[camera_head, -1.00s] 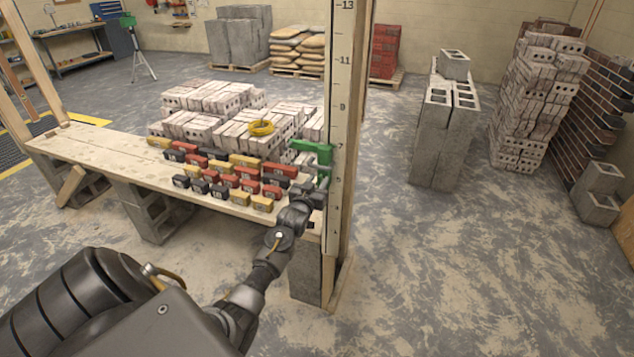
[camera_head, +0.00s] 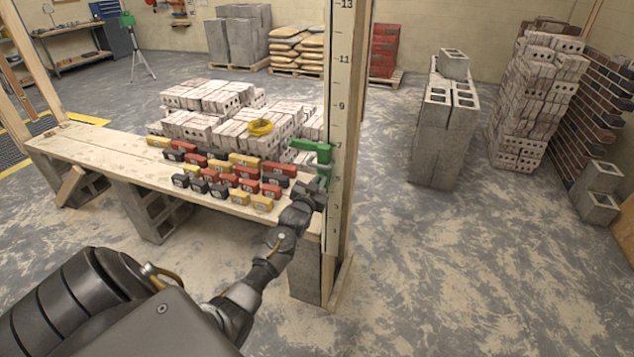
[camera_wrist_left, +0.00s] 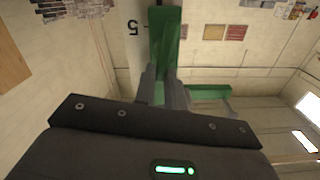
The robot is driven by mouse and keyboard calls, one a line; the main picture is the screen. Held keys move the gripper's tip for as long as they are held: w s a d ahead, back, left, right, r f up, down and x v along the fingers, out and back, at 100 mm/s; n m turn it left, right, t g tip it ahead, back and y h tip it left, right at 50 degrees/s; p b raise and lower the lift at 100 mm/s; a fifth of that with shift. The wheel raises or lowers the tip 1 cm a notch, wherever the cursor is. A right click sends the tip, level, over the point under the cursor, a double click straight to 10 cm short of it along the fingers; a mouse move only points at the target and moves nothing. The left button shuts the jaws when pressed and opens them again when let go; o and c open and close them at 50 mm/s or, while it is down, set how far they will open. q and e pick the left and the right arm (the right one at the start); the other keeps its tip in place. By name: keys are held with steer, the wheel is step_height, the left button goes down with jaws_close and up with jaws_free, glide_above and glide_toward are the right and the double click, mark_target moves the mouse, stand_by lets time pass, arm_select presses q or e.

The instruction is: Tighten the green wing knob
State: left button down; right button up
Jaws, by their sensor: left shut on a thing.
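The green clamp (camera_head: 311,149) sits on the tall numbered pole (camera_head: 339,120) at the right end of the plank; its green body also shows in the left wrist view (camera_wrist_left: 165,45). My left gripper (camera_head: 319,188) is just below the clamp, against the pole side. My right gripper is not in view.
The plank (camera_head: 100,150) on concrete blocks carries several red, yellow and black small blocks (camera_head: 235,178) close to my left arm. A brick stack with a yellow coil (camera_head: 260,127) stands behind. Grey blocks (camera_head: 445,130) stand to the right, with open floor between.

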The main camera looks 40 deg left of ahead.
arm_select(q)
steer(key=m, duration=0.4)
steer(key=shift+w+d+f, duration=0.1)
steer(key=shift+d+f, duration=0.05)
steer(key=shift+d, duration=0.2)
steer(key=shift+w+d+f+m, duration=0.1)
steer(key=shift+d+f+m, duration=0.2)
steer(key=shift+m, duration=1.55)
steer(key=shift+w+d+f+m, duration=0.1)
steer(key=shift+f+m, duration=0.35)
steer(key=shift+m, duration=1.45)
steer(key=shift+d+f+m, duration=0.2)
steer(key=shift+f+m, duration=0.15)
steer(key=shift+m, duration=1.5)
steer(key=c, duration=1.5)
jaws_free()
steer(key=shift+o, duration=0.2)
